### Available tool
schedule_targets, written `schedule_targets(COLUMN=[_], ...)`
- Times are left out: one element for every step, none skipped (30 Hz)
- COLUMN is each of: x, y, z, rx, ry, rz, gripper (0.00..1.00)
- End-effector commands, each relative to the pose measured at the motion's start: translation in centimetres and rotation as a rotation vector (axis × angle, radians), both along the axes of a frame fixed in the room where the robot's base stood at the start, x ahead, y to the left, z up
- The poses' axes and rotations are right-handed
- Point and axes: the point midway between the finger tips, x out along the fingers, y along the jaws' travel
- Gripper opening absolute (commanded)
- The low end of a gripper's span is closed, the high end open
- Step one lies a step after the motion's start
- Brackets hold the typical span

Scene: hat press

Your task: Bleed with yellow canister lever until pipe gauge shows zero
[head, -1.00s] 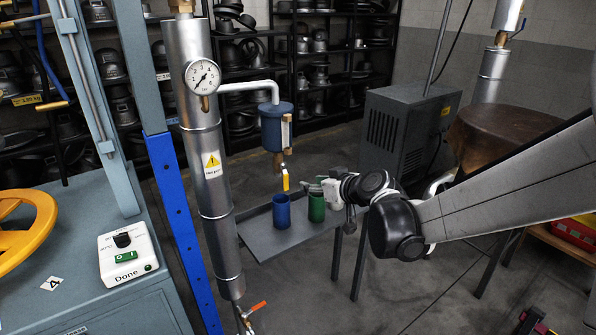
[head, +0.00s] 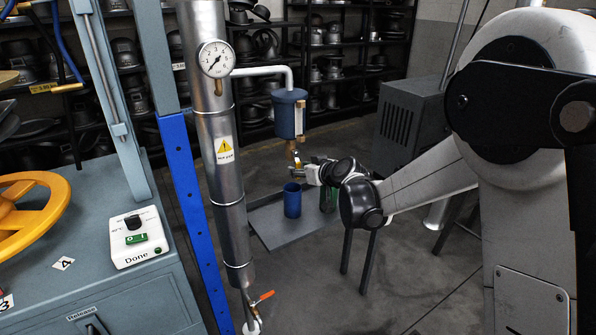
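The blue canister (head: 289,112) hangs from a white pipe (head: 262,71) that comes off the silver vertical pipe (head: 228,190). A brass valve (head: 291,147) is under the canister. The yellow lever (head: 297,163) is there, mostly hidden by my gripper. The round gauge (head: 216,58) is on the upper silver pipe; its needle slants between lower left and upper right, and the exact reading is too small to tell. My gripper (head: 302,174) is at the lever, just below the valve. Its fingers are too small to show whether they are open or shut on the lever.
A blue cup (head: 292,200) and a green cup (head: 328,201) stand on a grey tray (head: 275,233) below the canister. An orange-handled valve (head: 264,297) is at the pipe's foot. The blue post (head: 190,220) and workbench with control box (head: 138,240) are at left.

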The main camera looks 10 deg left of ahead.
Motion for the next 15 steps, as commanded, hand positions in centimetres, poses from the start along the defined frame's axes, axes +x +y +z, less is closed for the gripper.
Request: schedule_targets(x=[0.44, 0.62, 0.83, 0.94, 1.04, 1.14, 1.20, 1.23, 1.27, 1.28, 1.28, 1.27, 1.27, 1.27, 1.26], y=[0.38, 0.55, 0.73, 0.84, 0.93, 1.04, 1.09, 1.12, 1.15, 1.16, 1.16, 1.16, 1.15, 1.15, 1.14], z=[-0.31, -0.40, -0.48, -0.53, -0.57, -0.62, -0.64, -0.65, -0.67, -0.67, -0.66, -0.66, -0.65, -0.65, -0.66], rx=[-0.001, -0.001, 0.001, 0.001, 0.001, 0.001, 0.001, 0.001, 0.001, 0.001, 0.001, 0.001, 0.001, 0.001, 0.001], ry=[-0.001, -0.001, -0.001, -0.001, -0.001, -0.001, -0.001, -0.001, -0.001, -0.001, -0.001, -0.001, -0.001, -0.001, -0.001], rz=[0.000, 0.000, 0.000, 0.000, 0.000, 0.000, 0.000, 0.000, 0.000, 0.000, 0.000, 0.000, 0.000, 0.000, 0.000], gripper=[0.33, 0.33, 0.33, 0.33, 0.33, 0.33, 0.33, 0.33, 0.33, 0.33, 0.33, 0.33, 0.33, 0.33, 0.33])
